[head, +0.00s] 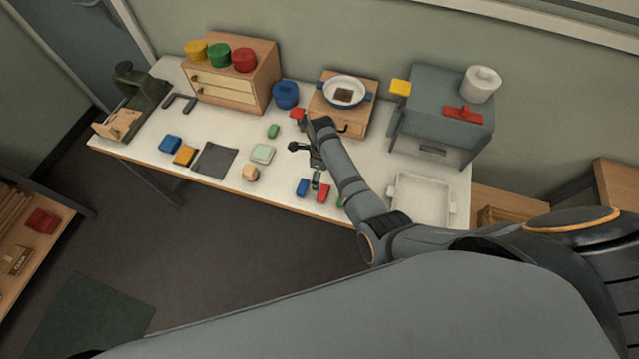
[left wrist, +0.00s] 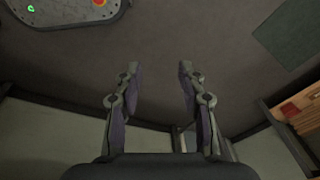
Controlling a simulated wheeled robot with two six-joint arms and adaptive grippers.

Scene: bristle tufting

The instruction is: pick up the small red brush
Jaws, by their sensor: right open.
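Several small red pieces lie in the head view, and I cannot tell for certain which is the small red brush. One small red block (head: 322,193) lies near the table's front edge, just below my right gripper (head: 304,161). A longer red piece with a raised middle (head: 463,114) lies on the grey cabinet. My right gripper is open above the table and apart from these, with nothing seen in it. My left gripper (left wrist: 158,72) is open and empty over the floor in the left wrist view.
The white table (head: 225,122) also bears blue (head: 303,187), green (head: 273,131) and yellow pieces, a dark mat (head: 214,160) and a white tray (head: 421,178).

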